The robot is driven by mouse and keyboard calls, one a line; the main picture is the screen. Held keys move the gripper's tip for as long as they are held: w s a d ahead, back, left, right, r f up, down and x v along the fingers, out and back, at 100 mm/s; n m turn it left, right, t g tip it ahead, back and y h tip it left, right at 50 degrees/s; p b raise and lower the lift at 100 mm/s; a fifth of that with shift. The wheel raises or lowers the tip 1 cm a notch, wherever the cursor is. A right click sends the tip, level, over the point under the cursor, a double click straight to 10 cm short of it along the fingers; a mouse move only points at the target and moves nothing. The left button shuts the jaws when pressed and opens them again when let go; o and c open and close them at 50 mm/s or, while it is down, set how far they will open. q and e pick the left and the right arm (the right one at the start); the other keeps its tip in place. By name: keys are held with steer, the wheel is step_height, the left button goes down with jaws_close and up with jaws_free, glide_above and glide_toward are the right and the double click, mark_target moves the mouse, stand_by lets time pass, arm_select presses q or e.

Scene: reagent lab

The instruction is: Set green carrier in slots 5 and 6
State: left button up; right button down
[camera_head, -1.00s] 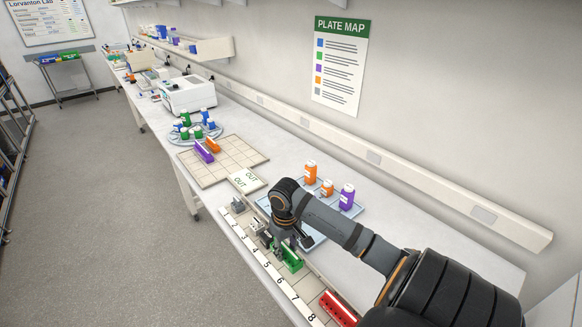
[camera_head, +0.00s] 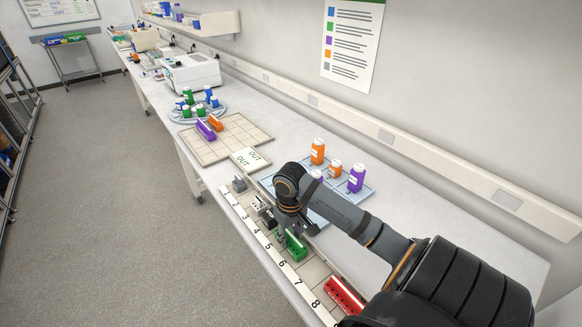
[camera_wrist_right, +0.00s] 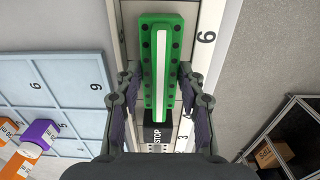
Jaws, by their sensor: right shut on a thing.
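The green carrier (camera_head: 297,253) is at the numbered slot rail (camera_head: 272,250), beside the labels 5 and 6. My right gripper (camera_head: 287,246) points down on it. In the right wrist view the carrier (camera_wrist_right: 147,65) is a long green block with dark holes and a pale central strip. The fingers of my right gripper (camera_wrist_right: 160,98) are on both its long sides, shut on it. A label 6 shows beside the carrier's far end, and a dark STOP block (camera_wrist_right: 157,132) is at its near end. Whether its underside touches the rail is hidden. My left gripper is not in view.
A red carrier (camera_head: 345,294) is at slot 8. Grey and dark pieces (camera_head: 264,207) stand around slots 3 and 4. A blue tray (camera_head: 367,192) with orange and purple bottles lies behind the rail. An OUT card (camera_head: 250,160) and a beige grid mat (camera_head: 190,146) are farther left.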

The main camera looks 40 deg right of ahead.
mark_target(291, 233)
steer(key=c, duration=1.2)
jaws_free()
steer(key=shift+f, duration=0.15)
steer(key=o, duration=0.4)
steer(key=shift+w+d+f, duration=0.1)
steer(key=shift+r, duration=0.3)
step_height(291, 233, up, 7)
steer(key=shift+r, duration=0.2)
step_height(291, 233, up, 5)
steer(key=p, duration=0.4)
steer(key=shift+f, duration=0.2)
